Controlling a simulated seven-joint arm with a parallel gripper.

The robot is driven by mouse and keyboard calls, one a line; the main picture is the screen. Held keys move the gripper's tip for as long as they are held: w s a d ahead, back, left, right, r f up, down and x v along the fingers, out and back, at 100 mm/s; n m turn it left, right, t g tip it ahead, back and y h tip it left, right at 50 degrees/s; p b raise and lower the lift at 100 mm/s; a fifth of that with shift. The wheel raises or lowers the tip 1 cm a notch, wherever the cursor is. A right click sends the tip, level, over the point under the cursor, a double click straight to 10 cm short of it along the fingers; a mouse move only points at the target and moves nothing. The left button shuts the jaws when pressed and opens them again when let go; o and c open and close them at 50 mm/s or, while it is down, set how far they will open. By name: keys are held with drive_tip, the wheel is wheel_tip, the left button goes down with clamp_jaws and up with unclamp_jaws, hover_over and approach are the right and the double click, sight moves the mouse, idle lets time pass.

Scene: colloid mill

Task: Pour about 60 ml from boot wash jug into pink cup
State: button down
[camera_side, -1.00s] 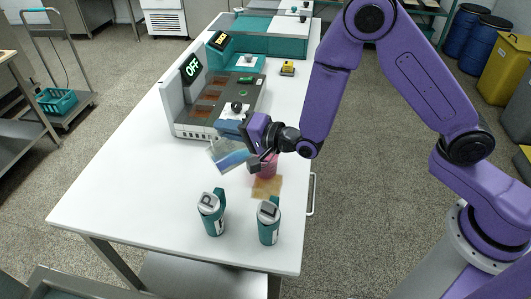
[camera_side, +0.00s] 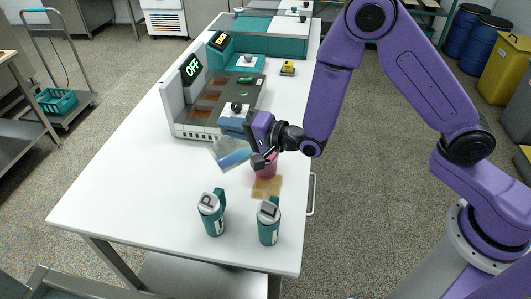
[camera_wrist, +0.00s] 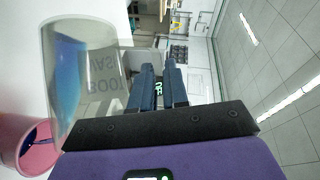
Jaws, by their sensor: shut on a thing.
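The boot wash jug (camera_side: 229,153) is clear, with blue liquid in it, and hangs tilted above the white table. In the wrist view its clear wall (camera_wrist: 82,85) fills the left side, with mirrored "BOOT WASH" lettering. My gripper (camera_side: 259,160) is shut on the jug; the exact grip point is hard to see. Its two dark fingers show in the wrist view (camera_wrist: 163,88). In the wrist view the cup (camera_wrist: 37,157) is at lower left, below the jug, with some blue inside.
A tan square mat (camera_side: 268,187) lies by the cup. Two teal canisters (camera_side: 211,214) (camera_side: 269,223) stand at the table's front. The table's front left (camera_side: 130,195) is clear.

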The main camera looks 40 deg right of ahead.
sight(212, 153)
drive_tip(key=a+n, duration=0.1)
drive_tip(key=a+f+h, duration=0.1)
drive_tip(key=a, duration=0.1)
drive_tip(key=a+f+n+g, duration=0.1)
drive_tip(key=shift+w+a+n+h, duration=0.15)
drive_tip(key=shift+a+n+h, duration=0.15)
drive_tip(key=shift+a+f+n+g+h, duration=0.15)
drive_tip(key=shift+a+f+n+h, duration=0.1)
drive_tip(key=shift+f, duration=0.25)
drive_tip(key=shift+a+f+n+g+h, duration=0.15)
drive_tip(key=shift+f+h, duration=0.1)
drive_tip(key=shift+f, duration=0.25)
drive_tip(key=shift+w+a+f+n+h, duration=0.1)
drive_tip(key=shift+a+f+n+h, duration=0.05)
drive_tip(key=shift+f, duration=0.25)
drive_tip(key=shift+a+f+n+h, duration=0.1)
drive_tip(key=shift+f+n+h, duration=0.05)
drive_tip(key=shift+f, duration=0.25)
drive_tip(key=a+r+n+g+h, duration=0.1)
drive_tip(key=a+n+h, duration=0.3)
drive_tip(key=a, duration=0.3)
drive_tip(key=shift+w+a+r+n+h, duration=0.3)
drive_tip(key=shift+n+h, duration=0.1)
drive_tip(key=shift+h, duration=0.4)
idle(0.8)
